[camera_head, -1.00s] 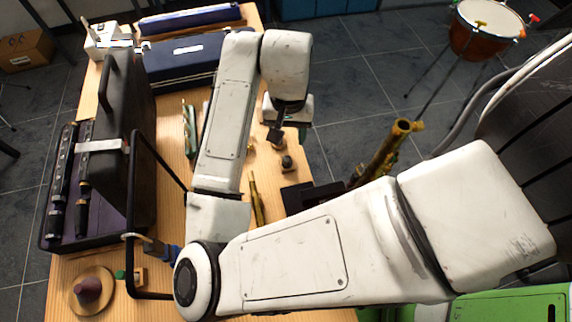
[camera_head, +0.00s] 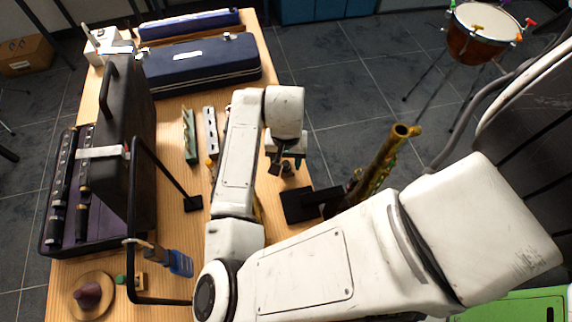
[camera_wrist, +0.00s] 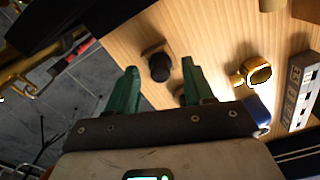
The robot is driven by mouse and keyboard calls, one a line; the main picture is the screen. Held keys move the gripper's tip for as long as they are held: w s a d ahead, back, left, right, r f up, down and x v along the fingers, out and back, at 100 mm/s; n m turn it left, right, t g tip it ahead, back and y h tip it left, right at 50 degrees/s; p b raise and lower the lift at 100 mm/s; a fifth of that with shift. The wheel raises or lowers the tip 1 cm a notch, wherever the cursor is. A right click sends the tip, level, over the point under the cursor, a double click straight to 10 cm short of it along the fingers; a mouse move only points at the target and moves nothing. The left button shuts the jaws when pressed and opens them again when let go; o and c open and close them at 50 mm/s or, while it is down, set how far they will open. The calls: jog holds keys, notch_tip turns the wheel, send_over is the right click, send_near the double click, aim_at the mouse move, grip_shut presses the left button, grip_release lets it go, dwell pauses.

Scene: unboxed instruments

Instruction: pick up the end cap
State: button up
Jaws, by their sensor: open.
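A small black round piece, which looks like the end cap (camera_wrist: 159,68), stands on the wooden table on a small dark base. In the wrist view it lies between the green fingertips of my gripper (camera_wrist: 160,70). The fingers are apart and I see nothing held between them. In the head view my gripper (camera_head: 283,162) is over the right part of the table, and the dark piece (camera_head: 287,169) shows just below it, partly hidden. I cannot tell the exact height of the fingers above it.
A gold ring-shaped piece (camera_wrist: 256,74) stands right of the fingers in the wrist view. A brass instrument (camera_head: 385,160) rises from a black stand (camera_head: 300,204) near the table's right edge. A blue case (camera_head: 200,65) and an upright black case (camera_head: 125,150) take up the back and left.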

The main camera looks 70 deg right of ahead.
jog(key=shift+c, duration=0.5)
grip_shut()
jog(key=shift+r, duration=0.1)
